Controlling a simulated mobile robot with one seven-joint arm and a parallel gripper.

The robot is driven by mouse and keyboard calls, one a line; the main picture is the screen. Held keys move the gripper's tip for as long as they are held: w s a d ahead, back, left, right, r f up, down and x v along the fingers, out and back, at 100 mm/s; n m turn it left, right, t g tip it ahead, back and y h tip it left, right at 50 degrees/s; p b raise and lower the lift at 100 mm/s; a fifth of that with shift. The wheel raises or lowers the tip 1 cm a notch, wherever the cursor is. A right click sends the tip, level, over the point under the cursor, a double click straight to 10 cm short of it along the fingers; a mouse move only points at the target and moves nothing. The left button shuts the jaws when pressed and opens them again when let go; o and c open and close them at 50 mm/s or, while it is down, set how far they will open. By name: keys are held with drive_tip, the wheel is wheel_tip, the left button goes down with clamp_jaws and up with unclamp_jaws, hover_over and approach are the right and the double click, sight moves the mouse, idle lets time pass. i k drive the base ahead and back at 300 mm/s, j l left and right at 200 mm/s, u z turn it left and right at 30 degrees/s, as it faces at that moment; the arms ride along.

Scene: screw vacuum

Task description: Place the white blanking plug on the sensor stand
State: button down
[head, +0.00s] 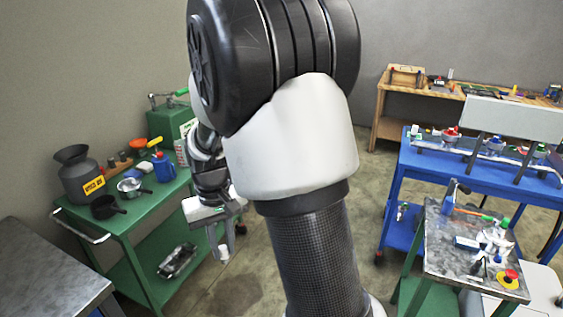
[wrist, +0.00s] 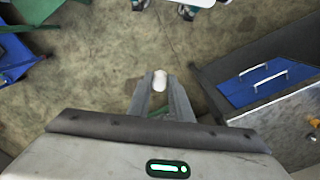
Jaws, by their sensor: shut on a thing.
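My gripper (head: 226,240) hangs over the floor beside the green cart, left of my arm column in the head view. It is shut on the white blanking plug (head: 224,253), a small pale piece at the fingertips. In the wrist view the plug (wrist: 160,80) sits between the two fingertips (wrist: 160,88), with bare floor below it. I cannot tell the sensor stand for sure among the things on the benches in the head view.
A green cart (head: 148,197) with a grey can, pans and a blue bottle stands at left. A metal-topped table (head: 45,265) is at lower left. A blue bench (head: 480,176) and a small cluttered table (head: 440,265) stand at right. Floor between is clear.

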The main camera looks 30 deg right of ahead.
sight(442, 259)
drive_tip(key=l+u, duration=0.15)
drive_tip(key=u, duration=1)
drive_tip(key=l+u, duration=0.1)
drive_tip(key=u, duration=1)
drive_tip(key=k+u, duration=0.15)
drive_tip(key=u, duration=1)
drive_tip(key=k+u, duration=0.1)
drive_tip(key=u, duration=1.05)
drive_tip(key=j+u, duration=0.15)
drive_tip(key=u, duration=0.95)
drive_tip(key=j+u, duration=0.2)
drive_tip(key=u, duration=0.95)
drive_tip(key=j+u, duration=0.15)
drive_tip(key=u, duration=1)
drive_tip(key=i+u, duration=0.1)
drive_tip(key=u, duration=1.05)
drive_tip(key=i+u, duration=0.1)
drive_tip(key=u, duration=0.25)
drive_tip(key=i+u, duration=0.15)
drive_tip(key=u, duration=0.25)
drive_tip(key=l+u, duration=0.15)
drive_tip(key=u, duration=0.2)
drive_tip(key=i, duration=0.05)
